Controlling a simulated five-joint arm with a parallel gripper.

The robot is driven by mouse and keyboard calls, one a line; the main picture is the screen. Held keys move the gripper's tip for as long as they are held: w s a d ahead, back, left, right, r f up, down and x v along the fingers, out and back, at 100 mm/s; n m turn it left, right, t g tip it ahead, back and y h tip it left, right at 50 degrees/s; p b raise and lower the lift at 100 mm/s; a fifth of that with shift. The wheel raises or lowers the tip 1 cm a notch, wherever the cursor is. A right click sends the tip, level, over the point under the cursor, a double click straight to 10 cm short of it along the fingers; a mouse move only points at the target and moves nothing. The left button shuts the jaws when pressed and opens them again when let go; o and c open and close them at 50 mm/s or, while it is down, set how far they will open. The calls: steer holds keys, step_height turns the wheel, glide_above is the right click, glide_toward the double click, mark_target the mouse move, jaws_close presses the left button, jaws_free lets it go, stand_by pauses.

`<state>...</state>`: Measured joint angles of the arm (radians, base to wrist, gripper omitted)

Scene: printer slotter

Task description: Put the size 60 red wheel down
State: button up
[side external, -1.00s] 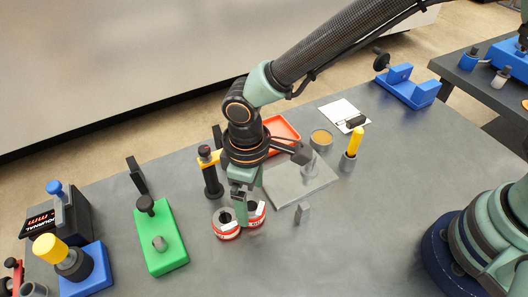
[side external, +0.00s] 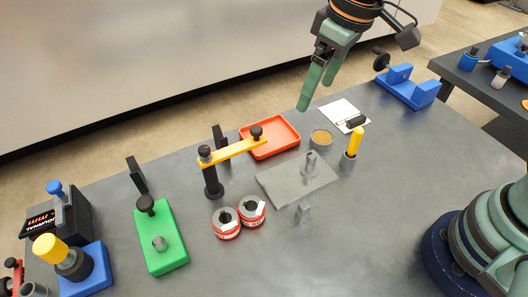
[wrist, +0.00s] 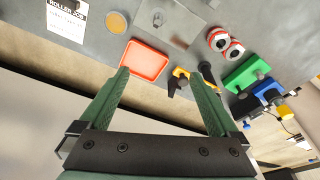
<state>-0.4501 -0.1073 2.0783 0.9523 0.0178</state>
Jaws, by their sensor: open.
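Two red-and-white ring-shaped wheels (side external: 226,224) (side external: 252,210) sit side by side on the grey table, close together or touching. They also show at the upper right of the wrist view (wrist: 218,38) (wrist: 233,52). Their size marks are too small to read, so I cannot tell which is size 60. My gripper (side external: 316,98) is raised above the back of the table, well away from the wheels. Its green fingers (wrist: 160,88) are spread apart with nothing between them.
A yellow arm on a black post (side external: 230,151) stands just behind the wheels. A red tray (side external: 270,136) and grey plate (side external: 297,180) lie to their right. A green fixture (side external: 162,238) stands left. The table in front of the wheels is clear.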

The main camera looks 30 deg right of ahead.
steer(key=s+d+r+m+t, duration=0.1)
steer(key=s+d+m, duration=0.1)
steer(key=d, duration=0.6)
steer(key=s+d+r+m+t+h, duration=0.1)
steer(key=s+d+r+m+t, duration=0.1)
steer(key=d, duration=0.6)
steer(key=shift+s+m, duration=0.45)
steer(key=shift+m, duration=0.05)
steer(key=shift+o, duration=0.2)
steer(key=shift+r, duration=0.1)
steer(key=w+a+r+g+y, duration=0.1)
steer(key=w+a+g, duration=0.1)
steer(key=a, duration=0.8)
steer(key=w+a+g, duration=0.1)
steer(key=w+a, duration=0.2)
steer(key=a, duration=0.6)
steer(key=s+a+f+g+h, duration=0.1)
steer(key=s+a+f, duration=0.15)
steer(key=a, duration=0.65)
steer(key=s+a+f+g, duration=0.1)
steer(key=s+a+f, duration=0.15)
steer(key=a, duration=0.55)
step_height(320, 180, down, 9)
steer(key=shift+s+a+f, duration=0.2)
steer(key=shift+s+a, duration=0.2)
steer(key=shift+a, duration=0.05)
